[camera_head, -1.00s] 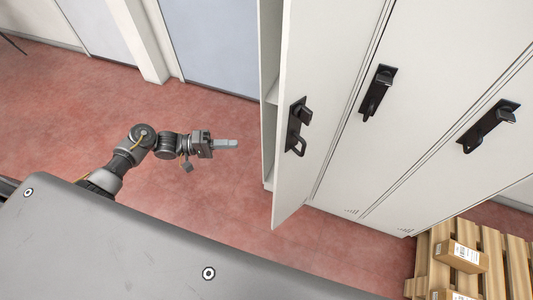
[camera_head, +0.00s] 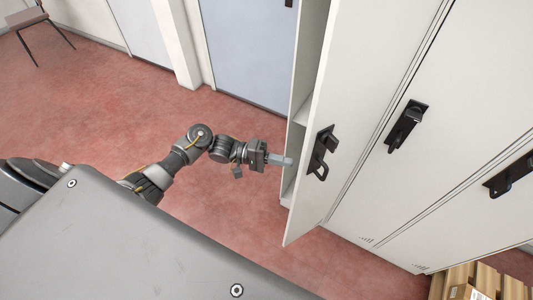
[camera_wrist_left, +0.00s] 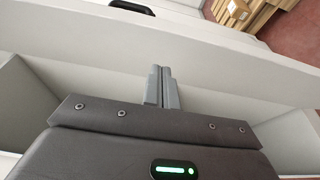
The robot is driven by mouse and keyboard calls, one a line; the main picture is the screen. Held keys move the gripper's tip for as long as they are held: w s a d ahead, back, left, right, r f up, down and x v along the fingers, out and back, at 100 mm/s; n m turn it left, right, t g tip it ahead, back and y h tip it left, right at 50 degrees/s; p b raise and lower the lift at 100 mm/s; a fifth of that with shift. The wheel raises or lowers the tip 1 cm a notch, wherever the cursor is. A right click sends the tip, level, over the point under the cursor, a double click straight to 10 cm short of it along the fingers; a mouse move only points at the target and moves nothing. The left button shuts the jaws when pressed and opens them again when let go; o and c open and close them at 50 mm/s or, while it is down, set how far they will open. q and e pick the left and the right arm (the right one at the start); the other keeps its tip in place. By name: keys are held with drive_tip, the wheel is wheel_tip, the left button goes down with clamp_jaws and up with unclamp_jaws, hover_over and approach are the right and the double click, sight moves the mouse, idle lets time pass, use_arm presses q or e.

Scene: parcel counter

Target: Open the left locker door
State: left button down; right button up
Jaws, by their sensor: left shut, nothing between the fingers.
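The left locker door (camera_head: 345,110) is a tall pale panel that stands ajar, with part of the shelved interior (camera_head: 304,105) showing to its left. Its black handle (camera_head: 321,152) is on the outer face. My left gripper (camera_head: 290,161) is shut and empty, with its grey fingertips at the opening behind the door's free edge. In the left wrist view, the shut fingers (camera_wrist_left: 162,86) point at a pale panel, with a black handle (camera_wrist_left: 132,7) beyond it. I cannot tell whether the fingertips touch the door. My right gripper is out of view.
Neighbouring locker doors with black handles (camera_head: 406,126) are closed to the right. A wooden pallet with cartons (camera_head: 470,291) stands at the lower right. A chair (camera_head: 35,22) is at the far left. The red floor (camera_head: 110,110) left of the lockers is clear.

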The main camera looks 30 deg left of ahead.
use_arm(q)
drive_tip(key=s+d, duration=0.1)
drive_tip(key=s+d+p, duration=0.1)
drive_tip(key=shift+d, duration=0.4)
